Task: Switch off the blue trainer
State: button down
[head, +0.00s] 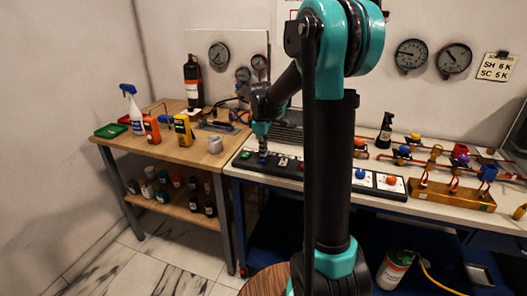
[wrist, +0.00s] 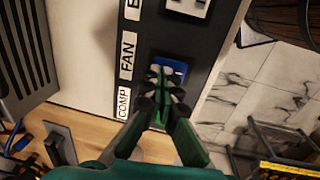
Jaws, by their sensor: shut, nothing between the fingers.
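A long black switch panel (head: 285,163) lies along the front of the right-hand bench. In the wrist view the panel (wrist: 190,42) carries white labels, "COMP" and "FAN" among them, and a blue switch part (wrist: 181,67) beside them. My gripper (wrist: 163,78) is shut and empty, with its tips over the blue part, covering much of it. I cannot tell whether the tips touch it or which way the switch is set. In the head view my gripper (head: 262,157) points down at the panel's left end. No thing is clearly marked as the blue trainer.
A blue knob (head: 360,174) and an orange knob (head: 391,181) sit farther right. A brass manifold (head: 452,194) with coloured valves stands beyond. The wooden bench (head: 205,157) at left holds a spray bottle (head: 134,110). A white-and-black switch (wrist: 188,6) sits farther along the panel.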

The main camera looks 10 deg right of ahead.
jog(key=shift+w+d+f, duration=0.1)
jog(key=shift+f, duration=0.15)
jog(key=shift+s+a+r, duration=0.1)
jog(key=shift+s+a, duration=0.3)
jog(key=shift+s, duration=0.3)
notch_tip(320, 180, up, 14)
jog(key=w, duration=0.1)
jog(key=shift+w+d, duration=0.25)
jog(key=shift+d, duration=0.15)
dwell(0.4)
